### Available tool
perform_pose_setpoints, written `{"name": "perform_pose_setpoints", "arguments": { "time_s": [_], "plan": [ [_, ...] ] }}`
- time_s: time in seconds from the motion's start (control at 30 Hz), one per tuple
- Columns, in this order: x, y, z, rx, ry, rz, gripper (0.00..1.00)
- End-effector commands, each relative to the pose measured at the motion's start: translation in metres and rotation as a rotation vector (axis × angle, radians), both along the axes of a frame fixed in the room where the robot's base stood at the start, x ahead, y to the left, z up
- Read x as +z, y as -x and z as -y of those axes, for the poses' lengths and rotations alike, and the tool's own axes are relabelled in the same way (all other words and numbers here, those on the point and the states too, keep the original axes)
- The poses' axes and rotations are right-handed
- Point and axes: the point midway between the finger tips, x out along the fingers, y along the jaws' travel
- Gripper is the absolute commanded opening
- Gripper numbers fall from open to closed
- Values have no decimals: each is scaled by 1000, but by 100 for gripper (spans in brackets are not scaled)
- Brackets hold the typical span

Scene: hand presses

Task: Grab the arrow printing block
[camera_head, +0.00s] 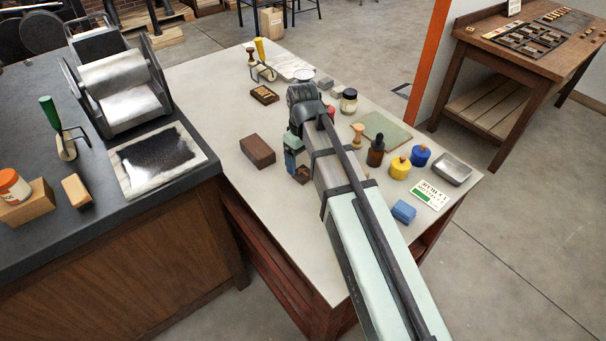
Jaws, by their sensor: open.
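A reddish-brown wooden block (257,151) lies on the pale tabletop, left of my arm. No arrow can be made out on it, so I cannot tell if it is the arrow printing block. My gripper (297,166) hangs from the arm over the middle of the table, a short way right of this block and apart from it. The gripper is open, though its fingers are small and partly hidden by the arm. A brown patch shows at its lower end; I cannot tell whether it is part of the gripper or something behind it.
The pale table (285,230) has free room in front of the block. A small tray of pieces (264,94) lies behind it. Right of my arm stand a dropper bottle (376,151), yellow jar (400,168), blue jar (420,156) and metal tray (452,168). A dark counter with a press (125,90) is left.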

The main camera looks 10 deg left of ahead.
Motion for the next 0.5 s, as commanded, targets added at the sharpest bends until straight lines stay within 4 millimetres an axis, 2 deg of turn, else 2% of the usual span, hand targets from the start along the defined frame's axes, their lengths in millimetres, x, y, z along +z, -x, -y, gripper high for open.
{"name": "perform_pose_setpoints", "arguments": {
  "time_s": [0.3,0.5],
  "plan": [
    [-36,0,5,0,0,-1,83],
    [-46,-1,4,-1,-1,1,83]
  ]
}}
